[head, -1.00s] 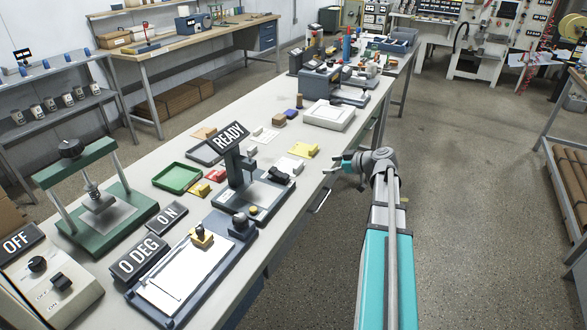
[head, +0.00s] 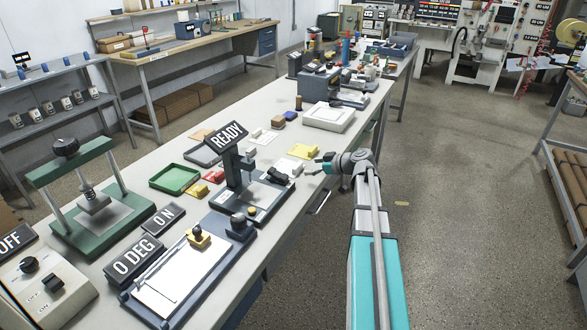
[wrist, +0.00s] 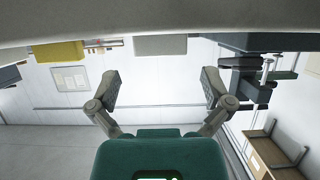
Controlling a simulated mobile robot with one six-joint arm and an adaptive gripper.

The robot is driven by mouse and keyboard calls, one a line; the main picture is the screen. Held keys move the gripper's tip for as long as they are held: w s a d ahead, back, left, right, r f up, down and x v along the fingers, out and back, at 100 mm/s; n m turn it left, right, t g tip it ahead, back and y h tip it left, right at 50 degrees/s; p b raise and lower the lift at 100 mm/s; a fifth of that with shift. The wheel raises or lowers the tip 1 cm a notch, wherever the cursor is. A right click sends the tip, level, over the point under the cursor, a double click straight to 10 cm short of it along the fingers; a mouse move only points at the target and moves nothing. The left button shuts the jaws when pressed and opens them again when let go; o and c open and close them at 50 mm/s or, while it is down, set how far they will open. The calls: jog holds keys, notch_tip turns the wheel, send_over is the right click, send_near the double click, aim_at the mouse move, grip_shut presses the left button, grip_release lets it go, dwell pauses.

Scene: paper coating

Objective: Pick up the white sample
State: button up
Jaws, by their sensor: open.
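The white sample (head: 285,165) is a small pale block near the right edge of the long table, just behind the dark device with the READY sign. In the wrist view a pale block (wrist: 160,44), which looks like the white sample, shows at the top, between the two fingers and beyond them. My gripper (head: 318,165) is at the table's right edge, just right of the white sample and apart from it. In the wrist view its fingers (wrist: 160,90) are spread wide with nothing between them.
A yellow pad (head: 303,151) lies just beyond the white sample, and a yellow block (wrist: 58,51) shows in the wrist view. The dark READY device (head: 247,190) stands close on the near side. A white tray (head: 328,117) lies farther back. The floor to the right is clear.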

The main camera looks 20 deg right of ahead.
aim_at(300, 168)
jog(key=shift+b+x, duration=0.95)
jog(key=shift+x, duration=1.6)
jog(key=c, duration=0.7)
